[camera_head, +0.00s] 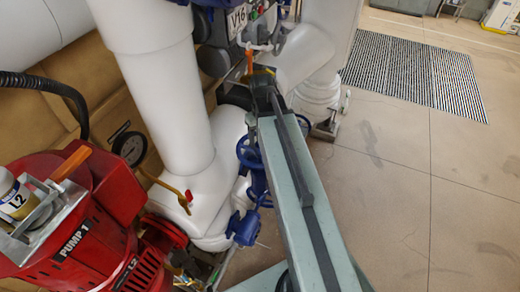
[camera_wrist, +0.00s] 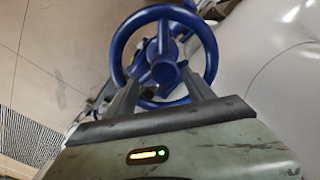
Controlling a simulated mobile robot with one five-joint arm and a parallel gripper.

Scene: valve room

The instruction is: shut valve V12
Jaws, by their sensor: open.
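In the wrist view a blue handwheel (camera_wrist: 119,48) with a hub and spokes faces my gripper (camera_wrist: 161,78). My gripper is open, with its two dark fingers apart and overlapping the lower part of the wheel, one on each side of the hub. I cannot tell whether they touch it. No V12 label is readable, so I cannot tell which valve this is. In the head view a blue handwheel (camera_head: 246,152) stands beside white pipework, partly hidden by my arm; I cannot tell if it is the same wheel. A plate reading V16 (camera_head: 237,20) is at the top.
A yellow-red lever (camera_head: 170,190) sticks out nearby.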

